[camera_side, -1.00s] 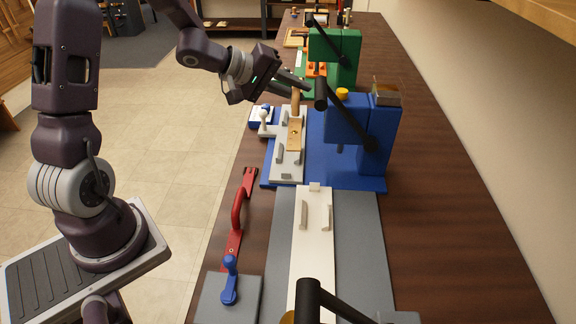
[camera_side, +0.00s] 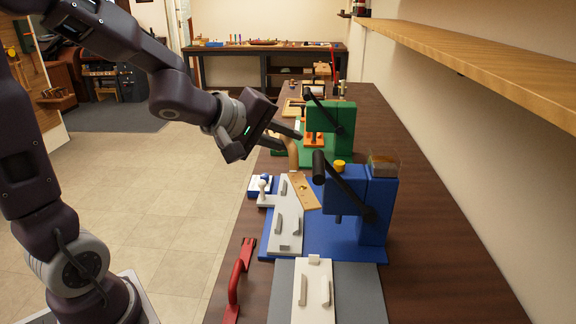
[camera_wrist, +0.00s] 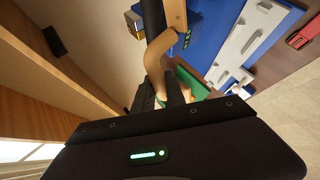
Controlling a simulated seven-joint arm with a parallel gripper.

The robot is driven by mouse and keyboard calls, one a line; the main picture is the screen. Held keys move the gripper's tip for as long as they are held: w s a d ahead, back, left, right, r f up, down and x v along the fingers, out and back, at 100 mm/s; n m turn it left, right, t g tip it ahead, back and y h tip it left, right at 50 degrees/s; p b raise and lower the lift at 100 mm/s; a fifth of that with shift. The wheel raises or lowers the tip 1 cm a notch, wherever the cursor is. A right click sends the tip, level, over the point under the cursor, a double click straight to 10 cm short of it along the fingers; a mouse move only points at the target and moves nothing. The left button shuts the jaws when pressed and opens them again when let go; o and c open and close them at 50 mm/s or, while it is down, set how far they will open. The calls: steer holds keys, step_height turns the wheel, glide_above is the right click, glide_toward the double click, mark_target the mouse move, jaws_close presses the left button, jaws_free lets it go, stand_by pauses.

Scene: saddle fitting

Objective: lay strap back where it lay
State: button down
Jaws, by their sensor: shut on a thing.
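The tan strap has a flat end with holes (camera_side: 303,192) and a curved upper end (camera_side: 293,155). My gripper (camera_side: 287,135) is shut on the curved end. The flat end hangs at a slant over the right edge of the pale grey fixture plate (camera_side: 286,236) and the blue base beside it; I cannot tell whether it touches them. In the wrist view the strap's bend (camera_wrist: 160,48) comes out from between my fingers (camera_wrist: 172,92), and its flat end (camera_wrist: 179,14) reaches the top edge. My fingers hide the gripped part.
A blue press (camera_side: 375,205) with a black lever (camera_side: 345,190) stands close right of the strap. A green press (camera_side: 330,130) stands behind. A red handle (camera_side: 240,280) lies nearer on the brown table.

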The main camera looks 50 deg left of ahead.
steer(key=shift+s+d+r, duration=0.35)
steer(key=shift+d+r, duration=0.25)
steer(key=shift+r, duration=0.2)
steer(key=shift+s+d+r+n+y, duration=0.15)
steer(key=shift+d+r, duration=0.2)
steer(key=shift+d, duration=0.35)
steer(key=shift+d+r+n+y, duration=0.15)
steer(key=shift+d+r, duration=0.15)
steer(key=shift+d, duration=0.4)
steer(key=w+d+f+m+h, duration=0.1)
steer(key=w+d+m+h, duration=0.3)
steer(key=d, duration=1.1)
steer(key=shift+g, duration=0.4)
steer(key=shift+s+d+f, duration=0.7)
steer(key=shift+d+f, duration=0.3)
steer(key=shift+f, duration=3.4)
steer(key=shift+s+d+f, duration=0.65)
steer(key=shift+d+f, duration=0.35)
steer(key=shift+f, duration=3.35)
steer(key=shift+s+d+f, duration=0.7)
steer(key=shift+d+f, duration=0.3)
steer(key=shift+f, duration=3.4)
steer(key=shift+f, duration=0.6)
